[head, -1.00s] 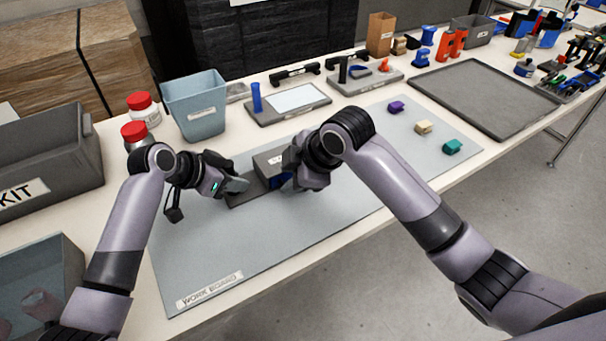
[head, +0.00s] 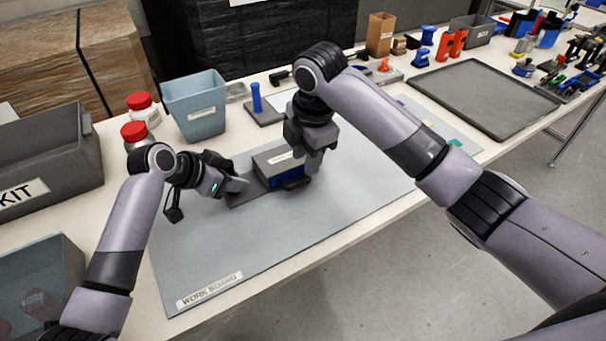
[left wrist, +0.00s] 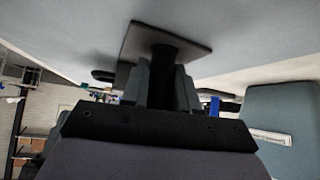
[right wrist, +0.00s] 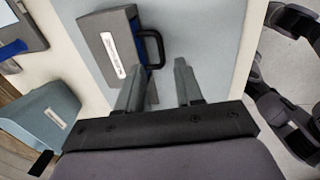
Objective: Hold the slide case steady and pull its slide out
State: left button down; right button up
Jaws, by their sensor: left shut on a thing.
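The slide case (head: 272,160) is a grey labelled box on a dark base plate (head: 245,197), on the work board. Its blue slide (head: 285,179) shows at the front face, with a black loop handle (head: 297,184). The case (right wrist: 108,40) and handle (right wrist: 153,48) also show in the right wrist view. My left gripper (head: 239,184) is shut at the base plate's left end; in the left wrist view its fingers (left wrist: 170,62) close on a dark upright part of the plate. My right gripper (right wrist: 158,75) is open and empty, pointing down beside the handle, apart from it.
A blue-grey bin (head: 195,105) and red-capped jars (head: 140,105) stand behind left. A fixture with a blue post (head: 256,97) is behind the case. A grey tray (head: 485,97) lies right. The front of the work board (head: 270,245) is clear.

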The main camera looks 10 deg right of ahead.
aim_at(302, 182)
jog(key=f, duration=0.4)
jog(key=w+f, duration=0.1)
jog(key=f, duration=0.2)
jog(key=shift+a, duration=0.2)
jog(key=shift+r, duration=0.1)
grip_shut()
jog(key=shift+w, duration=0.1)
dwell(0.9)
